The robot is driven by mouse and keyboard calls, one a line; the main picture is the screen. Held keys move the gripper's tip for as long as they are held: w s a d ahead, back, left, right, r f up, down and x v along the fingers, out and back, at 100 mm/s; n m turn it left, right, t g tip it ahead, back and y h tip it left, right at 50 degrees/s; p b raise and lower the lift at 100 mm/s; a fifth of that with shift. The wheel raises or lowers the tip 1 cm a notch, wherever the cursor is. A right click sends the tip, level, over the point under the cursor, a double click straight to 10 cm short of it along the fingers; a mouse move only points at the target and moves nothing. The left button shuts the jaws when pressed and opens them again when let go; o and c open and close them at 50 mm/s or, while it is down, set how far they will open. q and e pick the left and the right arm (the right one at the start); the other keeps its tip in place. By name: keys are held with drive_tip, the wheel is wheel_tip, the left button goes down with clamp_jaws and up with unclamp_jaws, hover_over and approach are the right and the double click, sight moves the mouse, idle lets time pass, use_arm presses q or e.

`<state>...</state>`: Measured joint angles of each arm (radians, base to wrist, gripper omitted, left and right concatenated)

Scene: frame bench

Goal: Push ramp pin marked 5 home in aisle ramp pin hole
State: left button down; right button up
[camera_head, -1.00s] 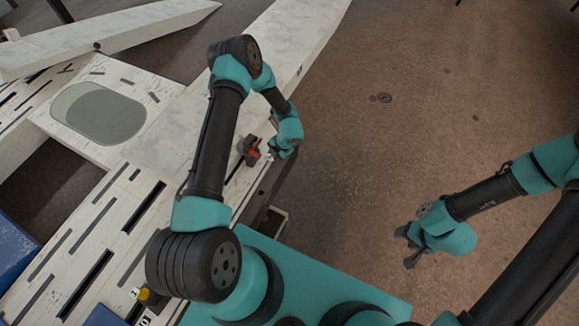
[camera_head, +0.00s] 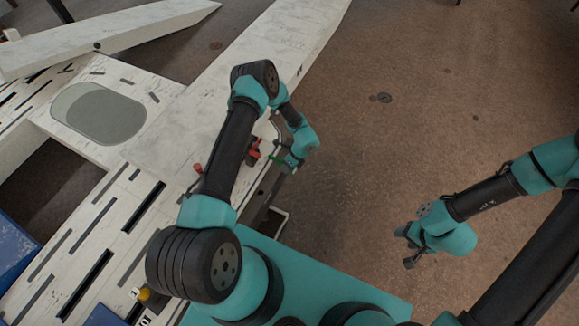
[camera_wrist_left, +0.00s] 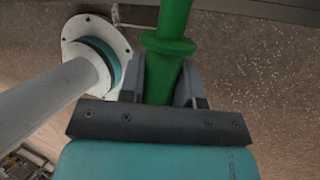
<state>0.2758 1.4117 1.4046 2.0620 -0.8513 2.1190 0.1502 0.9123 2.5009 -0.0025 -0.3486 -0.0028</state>
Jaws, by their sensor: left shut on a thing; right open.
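My left gripper (camera_head: 287,163) is shut on a green pin (camera_head: 274,157) near the right edge of the white frame. In the left wrist view the green pin (camera_wrist_left: 168,50) has a wide collar and sits between the fingers (camera_wrist_left: 164,85). Its far end runs out of the picture, and no number is readable on it. I cannot make out the aisle ramp pin hole; my left arm covers part of the frame there. My right gripper (camera_head: 406,247) is open and empty over the brown floor.
The white slotted frame (camera_head: 110,215) fills the left. A red and black part (camera_head: 254,150) and a red knob (camera_head: 197,168) are near my left arm. A yellow piece (camera_head: 144,294) beside a tag marked 1 is at lower left.

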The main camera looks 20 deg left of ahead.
sight(279, 160)
use_arm(q)
drive_tip(key=shift+w+d+f+n, duration=0.15)
drive_tip(key=shift+w+d+n, duration=0.1)
drive_tip(key=shift+n, duration=0.45)
drive_tip(key=shift+a, duration=2.85)
drive_tip(key=a, duration=0.8)
idle(2.8)
drive_tip(key=c, duration=0.7)
unclamp_jaws()
drive_tip(key=shift+w, duration=0.1)
drive_tip(key=shift+c, duration=0.2)
